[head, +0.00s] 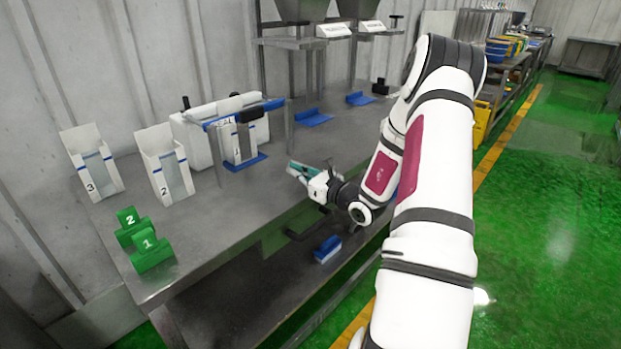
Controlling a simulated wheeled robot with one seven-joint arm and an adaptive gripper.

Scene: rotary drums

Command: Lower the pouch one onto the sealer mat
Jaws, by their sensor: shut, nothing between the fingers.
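The sealer (192,139) is a white box with a blue bar and a black handle, standing on the steel table. A blue mat (262,158) lies in front of it. A pale upright pouch (240,146), apparently marked 1, stands at the mat under the sealer bar; its top is partly hidden. I cannot tell whether its bottom rests fully on the mat. My gripper (294,168), with teal fingers, is shut and empty. It is over the table to the right of the pouch and mat, apart from them.
Green blocks marked 2 (127,219) and 1 (148,246) sit at the near left corner. More blue mats (312,120) lie farther back. The table's middle is clear.

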